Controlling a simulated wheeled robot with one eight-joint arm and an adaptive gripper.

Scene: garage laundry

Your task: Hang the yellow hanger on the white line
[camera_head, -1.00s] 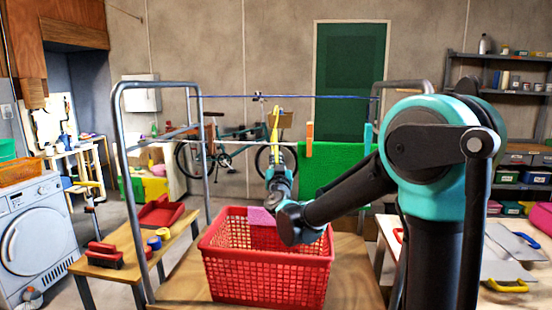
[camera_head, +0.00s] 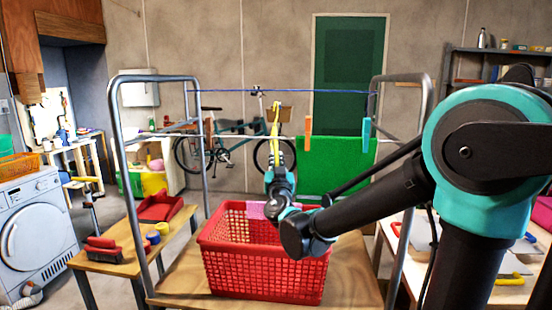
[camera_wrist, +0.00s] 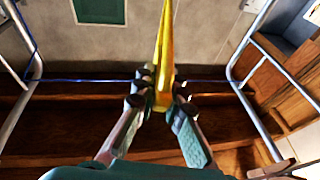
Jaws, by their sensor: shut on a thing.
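The yellow hanger (camera_head: 276,120) is upright in my gripper (camera_head: 279,155), seen nearly edge-on in the head view. Its top is a little below the blue line (camera_head: 230,92). In the wrist view my gripper (camera_wrist: 163,92) is shut on the hanger (camera_wrist: 164,50), which stands out beyond the fingertips. The white line is thin and hard to make out in the head view, near the level of the green towel's top edge. I cannot tell whether the hanger touches it.
A green towel (camera_head: 330,165) hangs right of the hanger, with an orange peg (camera_head: 308,132) and a teal peg (camera_head: 366,132). Metal rack posts (camera_head: 128,180) stand at both sides. A red basket (camera_head: 265,265) holding a pink item (camera_head: 258,211) sits below my gripper on a wooden table.

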